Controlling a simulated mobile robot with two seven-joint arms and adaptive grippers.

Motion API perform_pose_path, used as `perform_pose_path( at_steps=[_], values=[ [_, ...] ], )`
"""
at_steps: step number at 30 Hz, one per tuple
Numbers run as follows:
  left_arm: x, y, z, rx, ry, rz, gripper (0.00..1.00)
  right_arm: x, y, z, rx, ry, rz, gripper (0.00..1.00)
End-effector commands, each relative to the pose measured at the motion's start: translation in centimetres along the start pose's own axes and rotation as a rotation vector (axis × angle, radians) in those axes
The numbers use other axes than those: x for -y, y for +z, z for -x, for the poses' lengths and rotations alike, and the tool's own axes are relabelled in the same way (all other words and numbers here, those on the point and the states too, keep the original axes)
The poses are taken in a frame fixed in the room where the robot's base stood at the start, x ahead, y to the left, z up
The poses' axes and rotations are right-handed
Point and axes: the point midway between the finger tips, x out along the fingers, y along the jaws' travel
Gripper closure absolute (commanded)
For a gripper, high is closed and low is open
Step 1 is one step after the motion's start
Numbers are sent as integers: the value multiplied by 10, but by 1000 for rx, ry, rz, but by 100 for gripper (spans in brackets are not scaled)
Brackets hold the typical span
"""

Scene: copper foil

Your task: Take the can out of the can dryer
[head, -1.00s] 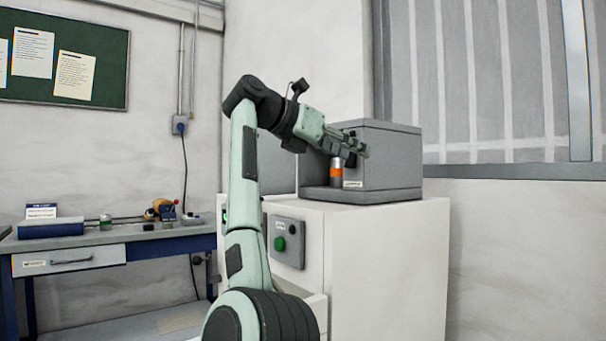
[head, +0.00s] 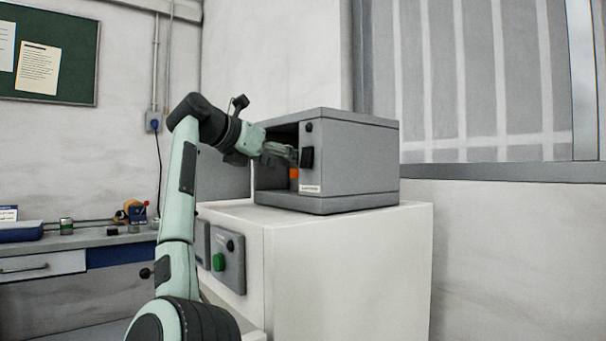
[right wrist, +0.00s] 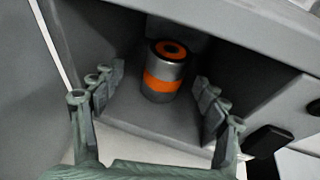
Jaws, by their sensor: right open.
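The can dryer (head: 350,160) is a grey box on a white cabinet, its front opening facing left in the head view. The can is silver with an orange band; in the right wrist view the can (right wrist: 164,73) stands upright on the dryer's floor (right wrist: 150,122). In the head view only a bit of the can's orange band (head: 294,174) shows past the dryer's front edge. My right gripper (head: 290,155) is at the dryer's opening. In the right wrist view the right gripper (right wrist: 155,95) is open, its fingers on either side of the can with gaps to it.
The dryer stands on a white cabinet (head: 350,250) with a green-button control box (head: 228,260). A grey door panel (head: 222,175) is behind my arm. A workbench (head: 80,240) with a blue tray and small items is at the left.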

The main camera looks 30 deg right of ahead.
Motion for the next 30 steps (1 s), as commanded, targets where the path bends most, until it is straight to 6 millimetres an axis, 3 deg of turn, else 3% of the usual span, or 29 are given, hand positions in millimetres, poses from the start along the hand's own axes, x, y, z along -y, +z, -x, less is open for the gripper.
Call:
perform_pose_path(
  at_steps=[7,15,22,30],
  values=[
    [-1,-3,0,-10,2,3,83,3,-1,-16,-1,-1,-1,26],
    [-3,-1,-6,-1,9,9,83,8,-3,-54,0,-1,0,26],
    [-4,1,-11,3,10,9,83,8,-4,-56,0,1,0,26],
    [-4,-3,-8,-7,11,8,83,8,-3,-56,0,1,0,58]
  ],
)
